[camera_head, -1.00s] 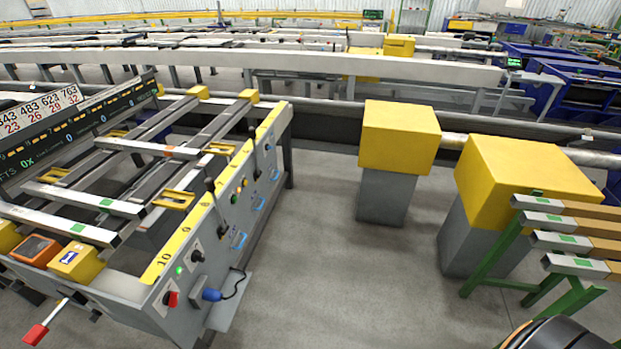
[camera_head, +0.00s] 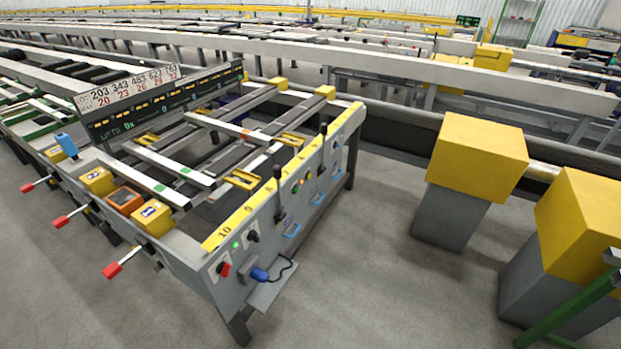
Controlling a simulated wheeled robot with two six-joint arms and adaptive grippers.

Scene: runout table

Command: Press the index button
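The runout table (camera_head: 225,295) stands at the left, with a grey side panel facing the aisle. Near its front corner the panel carries a small green light or button (camera_head: 236,245), a black knob (camera_head: 252,236) and a red knob (camera_head: 223,269). Farther along the panel are small green and yellow buttons (camera_head: 296,187), black levers (camera_head: 279,200) and blue handles (camera_head: 292,231). Labels are too small to read, so I cannot tell which one is the index button. Neither of my grippers is in view.
A blue plug (camera_head: 259,274) with a black cable sits at a small shelf below the knobs. Red-tipped levers (camera_head: 113,270) stick out from the table's front. Yellow-topped grey blocks (camera_head: 478,150) stand at the right. The grey floor (camera_head: 385,285) between is clear.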

